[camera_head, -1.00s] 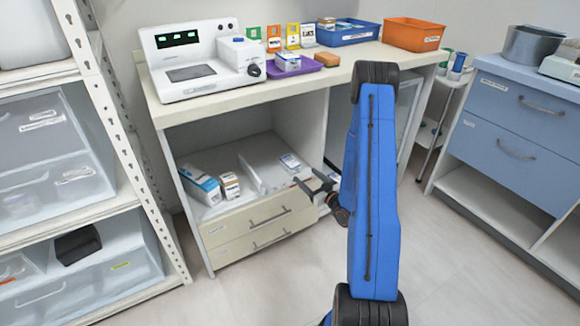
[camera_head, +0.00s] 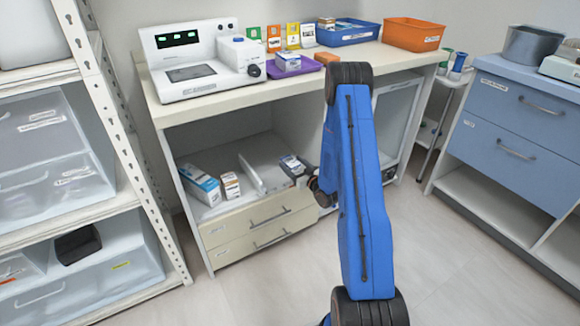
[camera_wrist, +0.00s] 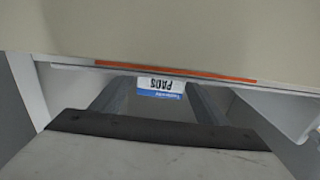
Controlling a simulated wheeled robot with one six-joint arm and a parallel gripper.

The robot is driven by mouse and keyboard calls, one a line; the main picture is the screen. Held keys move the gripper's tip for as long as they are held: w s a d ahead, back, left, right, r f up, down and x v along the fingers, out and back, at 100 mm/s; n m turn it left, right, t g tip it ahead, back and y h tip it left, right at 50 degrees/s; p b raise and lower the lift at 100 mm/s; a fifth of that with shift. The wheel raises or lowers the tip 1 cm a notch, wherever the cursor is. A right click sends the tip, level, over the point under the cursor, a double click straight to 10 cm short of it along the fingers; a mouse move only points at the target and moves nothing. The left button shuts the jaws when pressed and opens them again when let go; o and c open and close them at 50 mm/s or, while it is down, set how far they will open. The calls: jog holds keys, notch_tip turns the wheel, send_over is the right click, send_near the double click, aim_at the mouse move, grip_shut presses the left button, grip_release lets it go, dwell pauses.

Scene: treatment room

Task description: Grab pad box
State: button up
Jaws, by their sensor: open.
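The pad box (camera_wrist: 160,86) shows its white and blue end, with "PADS" upside down, in the wrist view. In the head view, a small white and blue box (camera_head: 290,162) at the right of the open shelf appears to be the same one. My gripper (camera_wrist: 158,92) is open, with a finger on each side of the box end. Contact cannot be told. In the head view my gripper (camera_head: 304,172) is at this box, partly hidden by my blue arm.
A long blue and white box (camera_head: 198,183), a small box (camera_head: 231,185) and an upright white divider (camera_head: 252,175) share the shelf (camera_head: 215,209). The worktop (camera_head: 215,99) overhangs it. Drawers (camera_head: 262,236) lie below. Floor in front is clear.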

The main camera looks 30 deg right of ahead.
jog(key=shift+w+a, duration=0.1)
jog(key=shift+w, duration=1.05)
jog(key=shift+c, duration=0.7)
jog(key=c, duration=1)
jog(key=shift+r, duration=0.1)
